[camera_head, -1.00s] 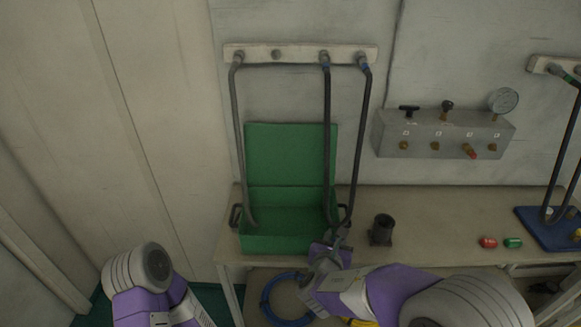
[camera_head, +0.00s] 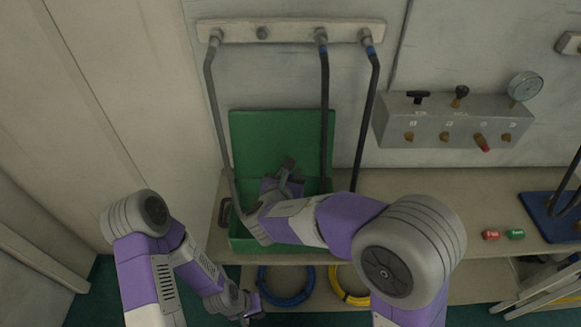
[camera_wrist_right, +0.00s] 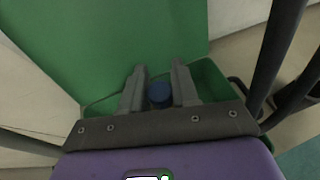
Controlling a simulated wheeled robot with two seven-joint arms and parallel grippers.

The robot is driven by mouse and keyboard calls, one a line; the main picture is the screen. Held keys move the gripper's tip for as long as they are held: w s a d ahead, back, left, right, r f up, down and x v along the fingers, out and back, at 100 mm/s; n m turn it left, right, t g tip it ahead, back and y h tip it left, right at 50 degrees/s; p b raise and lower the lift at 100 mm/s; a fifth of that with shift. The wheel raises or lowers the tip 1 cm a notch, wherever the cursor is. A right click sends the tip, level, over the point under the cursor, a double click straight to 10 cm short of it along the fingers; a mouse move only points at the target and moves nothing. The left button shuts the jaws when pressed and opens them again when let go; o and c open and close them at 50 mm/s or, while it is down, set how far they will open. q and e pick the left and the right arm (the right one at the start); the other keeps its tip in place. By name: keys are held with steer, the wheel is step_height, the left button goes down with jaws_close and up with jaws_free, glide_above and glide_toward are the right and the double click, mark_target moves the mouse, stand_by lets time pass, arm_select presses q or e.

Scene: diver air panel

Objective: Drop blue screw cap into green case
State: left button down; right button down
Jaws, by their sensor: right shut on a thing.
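The green case (camera_head: 250,135) stands open on the bench with its lid up against the wall; it also fills much of the right wrist view (camera_wrist_right: 130,35). My right gripper (camera_head: 288,168) is over the case, in front of the lid, and my right arm hides much of the case's inside. In the right wrist view my right gripper (camera_wrist_right: 159,76) is shut on the blue screw cap (camera_wrist_right: 159,93), held between its fingers above the case. The cap cannot be made out in the head view. My left gripper (camera_head: 248,304) is low, below the bench front; its jaws are too small to read.
Dark hoses (camera_head: 325,110) hang from a wall rail (camera_head: 290,30) in front of the case. A valve panel (camera_head: 455,122) is on the wall. A red cap (camera_head: 491,235) and a green cap (camera_head: 515,234) lie on the bench (camera_head: 420,190) at right, near a blue mat (camera_head: 545,222).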

steer(key=shift+s+f+b, duration=0.25)
steer(key=shift+f+b, duration=0.05)
steer(key=shift+f, duration=0.15)
step_height(320, 180, down, 4)
steer(key=b, duration=0.3)
steer(key=shift+f, duration=0.25)
steer(key=c, duration=0.8)
jaws_free()
steer(key=v, duration=0.7)
steer(key=shift+s+a+r+p, duration=0.1)
steer(key=shift+s+p, duration=0.2)
steer(key=shift+p, duration=0.05)
